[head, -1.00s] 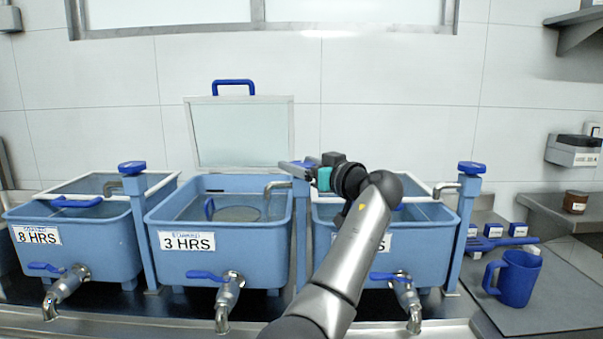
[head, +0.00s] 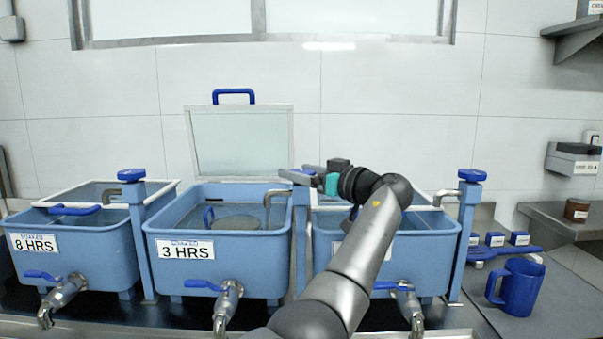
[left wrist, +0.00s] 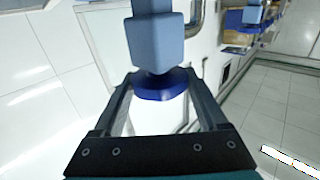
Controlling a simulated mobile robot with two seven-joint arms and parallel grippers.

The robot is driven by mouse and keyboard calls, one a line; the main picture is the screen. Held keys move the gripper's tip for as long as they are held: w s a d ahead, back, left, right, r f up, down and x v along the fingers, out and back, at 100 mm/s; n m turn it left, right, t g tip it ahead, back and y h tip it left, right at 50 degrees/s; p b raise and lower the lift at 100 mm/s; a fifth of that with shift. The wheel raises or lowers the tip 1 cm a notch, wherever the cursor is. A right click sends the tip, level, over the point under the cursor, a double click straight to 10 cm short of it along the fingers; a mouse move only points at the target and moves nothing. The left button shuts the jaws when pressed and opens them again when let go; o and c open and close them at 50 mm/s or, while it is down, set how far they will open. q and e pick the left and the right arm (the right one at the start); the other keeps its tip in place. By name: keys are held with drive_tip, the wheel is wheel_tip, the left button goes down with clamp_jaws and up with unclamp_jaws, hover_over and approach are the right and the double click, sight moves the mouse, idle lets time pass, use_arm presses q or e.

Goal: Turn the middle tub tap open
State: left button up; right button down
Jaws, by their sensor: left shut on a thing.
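The middle tub (head: 220,249) is blue, bears a 3 HRS label, and has its glazed lid (head: 240,145) raised. Its tap has a curved metal spout (head: 276,193) over the tub's right side, beside a blue post (head: 302,230). My left gripper (head: 300,174) is at the top of this post. In the left wrist view the round dark-blue tap knob (left wrist: 160,84) sits between the two fingers, and the gripper is shut on it. The head view mostly hides the knob behind the gripper. My right gripper is out of view.
The left tub (head: 75,257) and right tub (head: 425,262) flank the middle one, each with a blue-knobbed post. My left arm crosses in front of the right tub. A blue jug (head: 520,287) stands on the right counter. Drain valves (head: 226,300) stick out in front.

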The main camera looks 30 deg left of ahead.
use_arm(q)
drive_tip(key=o, duration=1.3)
drive_tip(key=shift+d, duration=0.3)
drive_tip(key=p+v, duration=0.1)
drive_tip(key=v, duration=1.3)
drive_tip(key=shift+s+d+r+p, duration=0.1)
drive_tip(key=shift+d+p, duration=0.15)
drive_tip(key=shift+p, duration=0.1)
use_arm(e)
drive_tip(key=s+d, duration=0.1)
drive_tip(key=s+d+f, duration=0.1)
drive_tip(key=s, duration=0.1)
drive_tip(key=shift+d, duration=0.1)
